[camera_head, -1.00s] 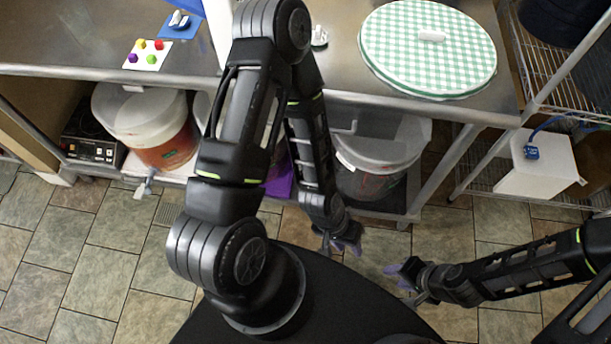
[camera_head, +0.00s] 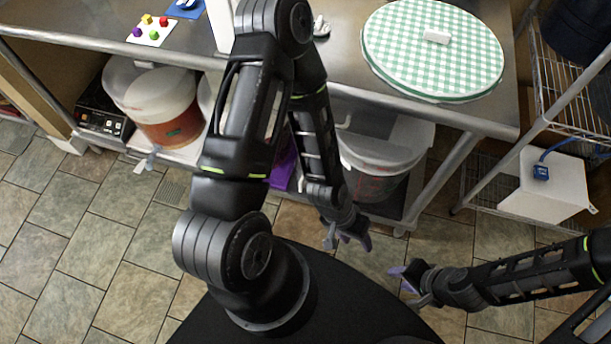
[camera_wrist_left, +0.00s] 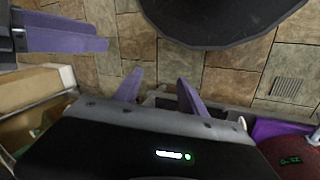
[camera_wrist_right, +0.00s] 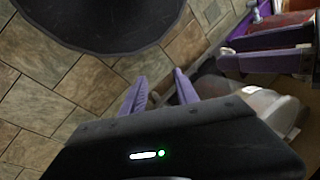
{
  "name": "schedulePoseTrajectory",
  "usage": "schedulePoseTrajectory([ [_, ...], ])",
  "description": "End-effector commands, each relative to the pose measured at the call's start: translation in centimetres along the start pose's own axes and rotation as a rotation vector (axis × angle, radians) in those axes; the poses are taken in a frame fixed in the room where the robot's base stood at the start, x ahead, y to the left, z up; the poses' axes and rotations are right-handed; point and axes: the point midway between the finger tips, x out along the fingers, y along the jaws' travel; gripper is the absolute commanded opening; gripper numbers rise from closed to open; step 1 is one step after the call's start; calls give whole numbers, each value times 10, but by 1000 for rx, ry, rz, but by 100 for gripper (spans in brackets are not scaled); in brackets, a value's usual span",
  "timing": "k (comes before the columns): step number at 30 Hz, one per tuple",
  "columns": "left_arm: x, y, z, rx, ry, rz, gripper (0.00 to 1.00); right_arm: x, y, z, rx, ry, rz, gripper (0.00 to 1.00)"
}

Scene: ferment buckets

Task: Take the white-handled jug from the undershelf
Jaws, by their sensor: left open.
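I cannot pick out a white-handled jug for certain. On the undershelf below the steel table stand a white-lidded bucket with a red lower part (camera_head: 165,100) at left and a clear, pale-lidded bucket (camera_head: 385,160) at right. A small white bar shows near the right bucket's left rim; what it belongs to is unclear. My left arm hides the middle of the shelf. My left gripper (camera_head: 346,238) is open and empty, low in front of the right bucket. My right gripper (camera_head: 405,283) is open and empty, to its right and nearer my base. Both show open fingers in the wrist views (camera_wrist_left: 156,77) (camera_wrist_right: 160,76).
The steel table top (camera_head: 340,60) holds a round green checked cloth (camera_head: 430,75) and a card with coloured pieces (camera_head: 150,32). A black device (camera_head: 103,112) sits at the shelf's left end. A wire rack with a white box (camera_head: 550,185) stands at right. Tiled floor is clear at left.

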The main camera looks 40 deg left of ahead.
Motion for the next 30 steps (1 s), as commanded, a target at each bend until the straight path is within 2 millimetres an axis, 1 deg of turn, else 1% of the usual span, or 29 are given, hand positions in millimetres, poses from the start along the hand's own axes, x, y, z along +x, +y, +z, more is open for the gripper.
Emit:
schedulePoseTrajectory([
  [1,21,-11,-12,24,12,12,49,23,10,-1,2,2,1,36],
  [2,28,-15,-18,47,18,20,49,32,13,-1,3,4,2,36],
  [5,53,-36,-49,145,48,45,49,67,28,-4,6,10,4,36],
  [6,63,-47,-63,192,63,53,49,83,35,-5,7,13,5,36],
  [8,77,-68,-85,273,89,60,49,109,46,-6,10,18,7,36],
  [9,85,-85,-101,330,107,59,49,126,54,-8,11,21,9,36],
  [11,95,-113,-123,421,133,51,49,153,66,-10,14,27,11,36],
  [12,99,-133,-136,485,150,40,49,170,73,-11,16,31,12,36],
  [14,104,-166,-154,577,170,17,49,195,84,-13,18,36,14,36],
  [15,106,-189,-164,640,180,-3,49,211,91,-14,20,40,15,36],
  [16,106,-206,-171,683,186,-19,49,222,96,-15,21,43,16,36],
  [17,107,-224,-176,727,189,-35,49,233,101,-16,22,46,17,36],
  [18,105,-245,-182,782,190,-58,49,247,107,-18,24,49,18,36],
  [21,100,-294,-190,901,183,-112,49,275,119,-20,27,56,21,36],
  [24,92,-328,-192,988,167,-153,49,292,127,-22,29,61,22,36],
  [27,84,-347,-192,1040,154,-177,49,300,130,-23,30,63,23,36],
  [30,80,-354,-191,1064,145,-185,49,301,131,-23,30,65,24,36],
])
